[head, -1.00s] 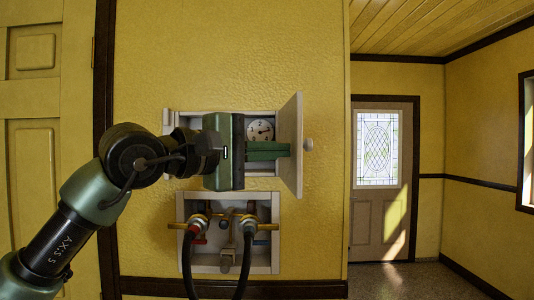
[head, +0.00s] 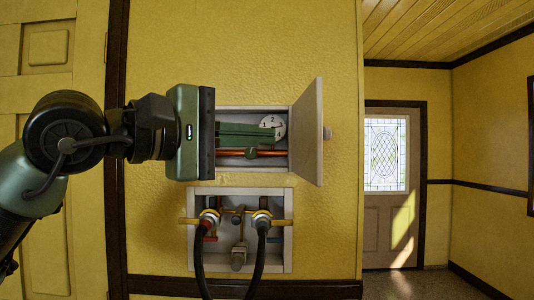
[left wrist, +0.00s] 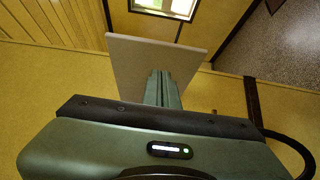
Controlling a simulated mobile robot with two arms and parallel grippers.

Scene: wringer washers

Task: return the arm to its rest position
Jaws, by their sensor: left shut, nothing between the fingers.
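My left gripper (head: 272,134) comes in from the left at the upper wall box (head: 252,109). Its green fingers are together, hold nothing, and reach across the box opening in front of its inside. In the left wrist view the fingers (left wrist: 163,88) are side by side beside the pale open door panel (left wrist: 150,62). My right gripper is not in view.
The box's door (head: 308,130) stands open on the right. Inside are a round gauge (head: 273,122) and a copper pipe (head: 272,153). Below, a lower box (head: 214,261) holds taps with two dark hoses (head: 198,262). Free floor lies right, before a far door (head: 385,230).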

